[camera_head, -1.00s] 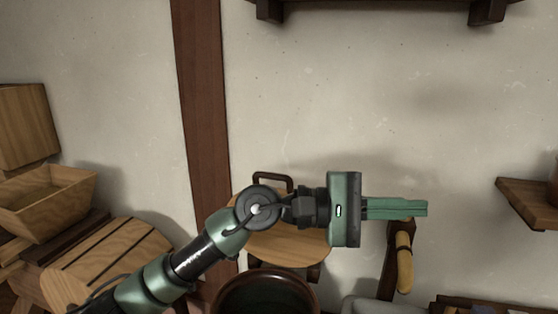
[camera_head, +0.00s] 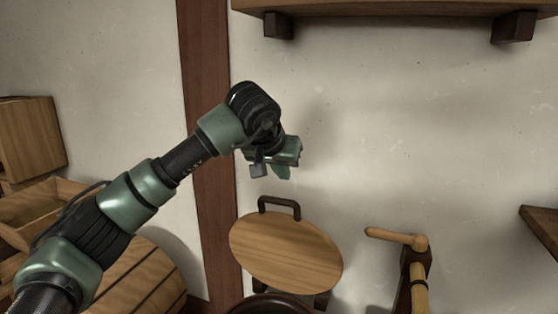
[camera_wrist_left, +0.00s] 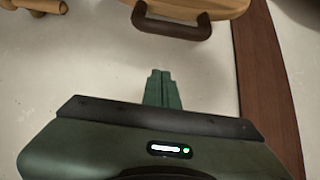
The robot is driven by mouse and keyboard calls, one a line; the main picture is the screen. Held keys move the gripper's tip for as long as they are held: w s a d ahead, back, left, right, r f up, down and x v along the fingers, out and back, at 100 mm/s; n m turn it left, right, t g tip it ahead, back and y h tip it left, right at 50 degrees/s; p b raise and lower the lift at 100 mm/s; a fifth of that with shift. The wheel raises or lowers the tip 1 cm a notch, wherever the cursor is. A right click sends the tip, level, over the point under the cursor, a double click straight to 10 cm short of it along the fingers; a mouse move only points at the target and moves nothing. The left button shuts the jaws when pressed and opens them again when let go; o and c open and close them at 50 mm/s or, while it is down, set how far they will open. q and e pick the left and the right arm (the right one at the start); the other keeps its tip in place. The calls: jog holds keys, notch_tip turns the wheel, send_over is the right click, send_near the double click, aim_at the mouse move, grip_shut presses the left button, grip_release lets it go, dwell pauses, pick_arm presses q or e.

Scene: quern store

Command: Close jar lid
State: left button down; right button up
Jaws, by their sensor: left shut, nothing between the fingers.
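The wooden jar lid (camera_head: 285,250) stands tilted up behind the dark jar, with a dark handle (camera_head: 279,207) at its top edge. The jar's dark rim (camera_head: 272,304) shows at the bottom of the head view, mostly cut off. My left gripper (camera_head: 283,172) is above the lid and handle, apart from them, near the wall. Its fingers are together and empty. In the left wrist view, the closed fingers (camera_wrist_left: 162,90) point toward the handle (camera_wrist_left: 172,24) and the lid edge (camera_wrist_left: 200,6), with a gap between. My right gripper is not in view.
A wooden crank (camera_head: 412,262) on a dark stand is right of the lid. A shelf (camera_head: 390,8) hangs above, another (camera_head: 542,225) at right. A dark wall post (camera_head: 207,150) stands left. Wooden boxes (camera_head: 30,205) and a slatted barrel (camera_head: 150,275) fill the lower left.

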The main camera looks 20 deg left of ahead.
pick_arm(q)
jog(key=f, duration=0.2)
jog(key=s+f+p, duration=0.1)
jog(key=f, duration=0.1)
jog(key=shift+s, duration=0.2)
jog(key=shift+f, duration=0.1)
dwell(0.3)
